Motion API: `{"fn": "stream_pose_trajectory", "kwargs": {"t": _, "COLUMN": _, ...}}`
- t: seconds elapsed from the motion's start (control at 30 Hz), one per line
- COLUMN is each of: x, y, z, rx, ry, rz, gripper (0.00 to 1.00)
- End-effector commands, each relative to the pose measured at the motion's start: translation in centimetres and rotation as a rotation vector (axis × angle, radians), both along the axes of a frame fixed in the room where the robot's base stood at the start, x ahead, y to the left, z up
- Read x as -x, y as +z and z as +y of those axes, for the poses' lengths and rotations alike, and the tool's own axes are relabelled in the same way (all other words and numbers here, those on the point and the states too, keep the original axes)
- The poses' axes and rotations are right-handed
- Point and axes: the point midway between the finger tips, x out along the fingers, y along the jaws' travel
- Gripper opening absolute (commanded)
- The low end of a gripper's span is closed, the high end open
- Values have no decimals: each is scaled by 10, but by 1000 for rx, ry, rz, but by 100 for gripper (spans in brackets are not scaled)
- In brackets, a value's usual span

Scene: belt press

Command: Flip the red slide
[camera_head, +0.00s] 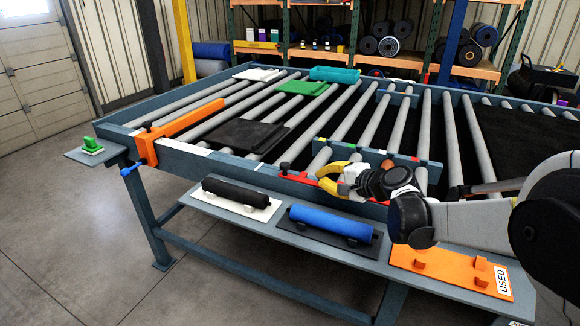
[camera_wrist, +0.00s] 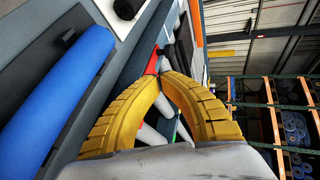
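The red slide (camera_head: 300,178) lies on the near rail of the roller table, with a black knob (camera_head: 284,166) at its left end. Its right part is hidden behind my gripper (camera_head: 318,178). In the wrist view, the red slide (camera_wrist: 151,66) shows just beyond the fingertips. My gripper's yellow fingers (camera_wrist: 162,76) curve inward and their tips come together, with nothing visible held between them. The tips are close to the slide, to the right of the knob in the head view. I cannot tell whether they touch the slide.
An orange slide (camera_head: 185,122) crosses the rollers at the left. Below the rail, a shelf holds a black roller (camera_head: 235,192), a blue roller (camera_head: 330,222) and an orange "USED" holder (camera_head: 440,265). A green block (camera_head: 91,145) sits on a side plate. The floor at left is clear.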

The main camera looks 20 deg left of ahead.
Motion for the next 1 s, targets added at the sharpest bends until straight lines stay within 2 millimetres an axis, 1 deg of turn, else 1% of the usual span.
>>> {"fn": "stream_pose_trajectory", "kwargs": {"t": 0.23, "x": 0, "y": -1, "z": 0, "rx": 1, "ry": 0, "rz": 0, "gripper": 0}}
{"fn": "stream_pose_trajectory", "kwargs": {"t": 0.37, "x": -5, "y": -5, "z": 8, "rx": 2, "ry": 1, "rz": -2, "gripper": 0}}
{"fn": "stream_pose_trajectory", "kwargs": {"t": 0.47, "x": -12, "y": -13, "z": 20, "rx": 2, "ry": 2, "rz": -1, "gripper": 0}}
{"fn": "stream_pose_trajectory", "kwargs": {"t": 0.83, "x": -49, "y": -44, "z": 81, "rx": 3, "ry": 3, "rz": -2, "gripper": 0}}
{"fn": "stream_pose_trajectory", "kwargs": {"t": 1.0, "x": -62, "y": -45, "z": 101, "rx": 2, "ry": 1, "rz": -1, "gripper": 0}}
